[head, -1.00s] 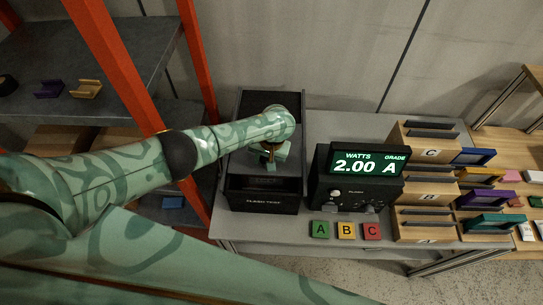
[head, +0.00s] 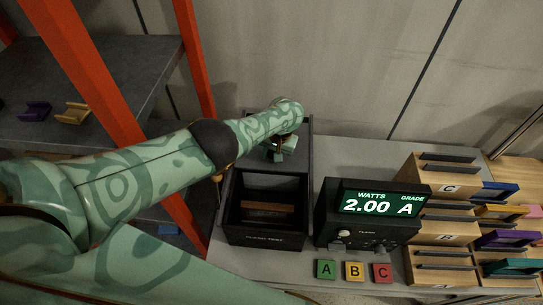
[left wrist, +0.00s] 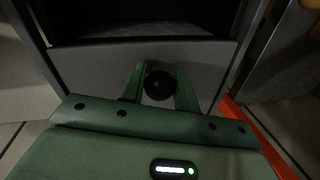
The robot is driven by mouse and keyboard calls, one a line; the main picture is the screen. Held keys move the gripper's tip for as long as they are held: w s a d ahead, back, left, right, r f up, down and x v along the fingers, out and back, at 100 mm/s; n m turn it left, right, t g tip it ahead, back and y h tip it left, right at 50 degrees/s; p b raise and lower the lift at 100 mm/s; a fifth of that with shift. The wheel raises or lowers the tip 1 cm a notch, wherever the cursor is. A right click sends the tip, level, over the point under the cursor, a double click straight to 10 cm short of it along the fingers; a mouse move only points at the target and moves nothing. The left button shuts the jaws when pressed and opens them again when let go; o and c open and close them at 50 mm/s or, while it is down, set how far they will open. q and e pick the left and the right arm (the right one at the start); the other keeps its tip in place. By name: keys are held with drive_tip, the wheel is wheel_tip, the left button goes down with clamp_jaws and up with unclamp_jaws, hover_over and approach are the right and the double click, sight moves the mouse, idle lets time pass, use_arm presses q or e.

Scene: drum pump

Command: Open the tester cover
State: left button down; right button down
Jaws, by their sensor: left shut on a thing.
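The tester is a black open-topped box (head: 265,240) marked "FLASH TEST" on the bench in the head view. Its grey sliding cover (head: 293,166) lies toward the back, and the front part of the box is uncovered. A brown piece shows inside the opening. My left gripper (head: 281,152) is over the cover at the back. In the left wrist view, its fingers (left wrist: 158,88) are shut on a black round knob (left wrist: 159,85) on the grey cover (left wrist: 212,72), with the dark opening beyond. My right gripper is not in view.
A meter (head: 365,215) reading "2.00 A" stands right of the tester. Green, yellow and red tiles (head: 354,272) lettered A, B and C lie in front. Wooden bins (head: 440,232) stand farther right. A shelf rack with an orange post (head: 197,70) is close on the left.

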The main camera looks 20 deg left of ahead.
use_arm(q)
drive_tip(key=shift+w, duration=0.1)
drive_tip(key=c, duration=1.1)
unclamp_jaws()
drive_tip(key=shift+r, duration=0.1)
drive_tip(key=d+r+p, duration=0.3)
drive_tip(key=r+p, duration=1)
drive_tip(key=r, duration=0.2)
drive_tip(key=shift+d+r, duration=0.15)
drive_tip(key=shift+r, duration=0.25)
drive_tip(key=shift+w, duration=0.1)
